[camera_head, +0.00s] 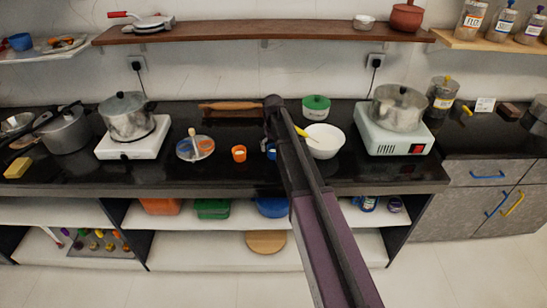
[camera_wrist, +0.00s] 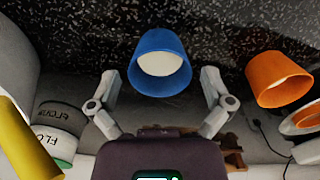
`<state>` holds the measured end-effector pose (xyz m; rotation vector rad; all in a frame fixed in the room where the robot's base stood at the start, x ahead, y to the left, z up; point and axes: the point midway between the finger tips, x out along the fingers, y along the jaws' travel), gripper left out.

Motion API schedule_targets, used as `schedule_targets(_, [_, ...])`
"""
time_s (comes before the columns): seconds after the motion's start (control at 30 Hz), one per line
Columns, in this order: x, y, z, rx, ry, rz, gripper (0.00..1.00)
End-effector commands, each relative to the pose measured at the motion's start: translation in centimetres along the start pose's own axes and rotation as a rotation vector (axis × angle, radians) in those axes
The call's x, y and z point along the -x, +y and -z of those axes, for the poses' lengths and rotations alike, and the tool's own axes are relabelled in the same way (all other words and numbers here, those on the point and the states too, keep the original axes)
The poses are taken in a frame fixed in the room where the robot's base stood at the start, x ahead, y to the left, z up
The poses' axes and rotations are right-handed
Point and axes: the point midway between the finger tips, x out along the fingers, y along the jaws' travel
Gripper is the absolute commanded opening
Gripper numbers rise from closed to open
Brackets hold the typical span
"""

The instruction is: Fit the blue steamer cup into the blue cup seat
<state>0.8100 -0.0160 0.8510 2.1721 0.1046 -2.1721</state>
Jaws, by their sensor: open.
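The blue steamer cup (camera_wrist: 162,50) stands between the two fingers of my gripper (camera_wrist: 160,80) in the wrist view, with a pale inside. Both fingers are spread wide, one on each side, with gaps to the cup. In the head view the blue cup (camera_head: 271,152) is partly hidden by my arm. A round holder (camera_head: 183,155) with an upright handle lies on the black counter to its left. Its blue part (camera_head: 207,146), which looks like the blue cup seat, sits beside an orange part and appears empty. The holder's details are too small to tell.
An orange cup (camera_head: 239,153) stands between holder and blue cup; it also shows in the wrist view (camera_wrist: 279,79). A white bowl (camera_head: 324,141) with a yellow-handled utensil is right of my arm. A rolling pin (camera_head: 231,107) lies behind. Pots on burners flank the counter.

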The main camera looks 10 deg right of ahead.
Motion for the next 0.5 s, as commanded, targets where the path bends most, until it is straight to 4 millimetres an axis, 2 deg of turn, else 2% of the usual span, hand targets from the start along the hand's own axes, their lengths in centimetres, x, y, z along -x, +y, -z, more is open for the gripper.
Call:
schedule_targets(0.03, [-0.75, 0.00, 0.00, 0.000, 0.000, 0.000, 1.00])
schedule_targets(0.2, [-1.51, 0.00, -0.01, 0.000, 0.000, 0.000, 1.00])
schedule_targets(0.5, [-1.61, 0.00, -0.01, 0.000, 0.000, 0.000, 1.00])
